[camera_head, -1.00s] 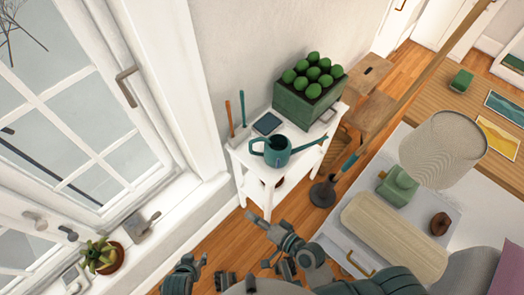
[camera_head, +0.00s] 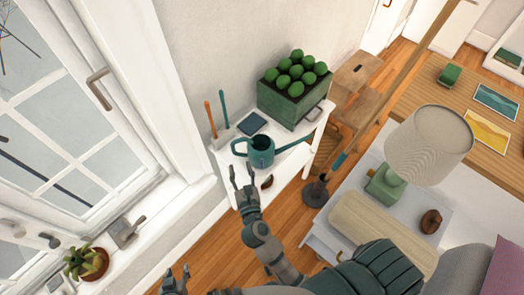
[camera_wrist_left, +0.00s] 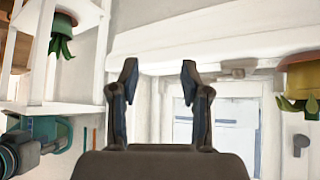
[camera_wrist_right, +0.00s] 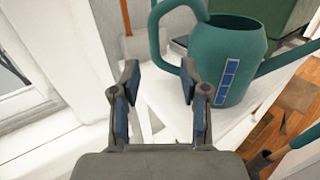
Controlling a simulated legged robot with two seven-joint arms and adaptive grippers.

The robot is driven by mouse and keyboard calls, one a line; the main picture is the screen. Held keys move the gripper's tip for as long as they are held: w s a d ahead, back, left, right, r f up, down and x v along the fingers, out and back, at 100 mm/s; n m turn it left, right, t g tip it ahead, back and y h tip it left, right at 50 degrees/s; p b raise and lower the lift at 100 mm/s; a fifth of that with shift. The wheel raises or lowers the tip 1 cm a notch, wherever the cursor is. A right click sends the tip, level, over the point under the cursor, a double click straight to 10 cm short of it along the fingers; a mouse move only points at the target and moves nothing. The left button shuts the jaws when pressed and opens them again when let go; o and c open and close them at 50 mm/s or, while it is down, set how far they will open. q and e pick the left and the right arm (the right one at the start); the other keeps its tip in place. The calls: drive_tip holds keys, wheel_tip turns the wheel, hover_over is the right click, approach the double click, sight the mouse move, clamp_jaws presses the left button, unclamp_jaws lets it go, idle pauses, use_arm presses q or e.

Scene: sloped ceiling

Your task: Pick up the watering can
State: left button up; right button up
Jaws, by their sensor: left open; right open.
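The teal watering can (camera_head: 262,157) stands upright on the white side table (camera_head: 283,178), its looped handle on the left and its spout pointing right. It also shows large in the right wrist view (camera_wrist_right: 228,68), with a blue panel on its side. My right gripper (camera_head: 242,178) is open and empty, just in front of the can's handle side. In the right wrist view its fingers (camera_wrist_right: 159,85) are apart below the handle loop, and no contact shows. My left gripper (camera_head: 174,280) is open and empty, low near the window side, away from the can.
A green planter box (camera_head: 290,110) stands behind the can, with a dark tablet (camera_head: 251,124) and upright hand tools (camera_head: 209,117) at the back left. A lamp (camera_head: 428,145) and a long pole (camera_head: 385,110) are to the right. A potted plant (camera_head: 88,263) sits on the windowsill.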

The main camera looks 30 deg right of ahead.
sight(233, 151)
drive_tip(key=x, duration=0.3)
drive_tip(key=shift+a, duration=0.1)
drive_tip(key=shift+w+a, duration=0.25)
drive_tip(key=shift+w, duration=0.3)
drive_tip(key=x, duration=0.4)
drive_tip(key=shift+w+d+b, duration=0.1)
drive_tip(key=shift+w+b, duration=0.2)
drive_tip(key=shift+b, duration=0.05)
drive_tip(key=shift+w+d, duration=0.1)
drive_tip(key=shift+d, duration=0.15)
drive_tip(key=shift+a, duration=0.2)
drive_tip(key=c, duration=0.8)
use_arm(q)
drive_tip(key=shift+w+a+r+t, duration=0.1)
drive_tip(key=shift+w+r+t, duration=0.05)
drive_tip(key=shift+w+t, duration=0.2)
drive_tip(key=shift+w+a+r+t, duration=0.1)
drive_tip(key=shift+w+t, duration=0.15)
drive_tip(key=shift+w, duration=0.2)
use_arm(e)
drive_tip(key=shift+a+r, duration=0.15)
drive_tip(key=shift+a, duration=0.05)
clamp_jaws()
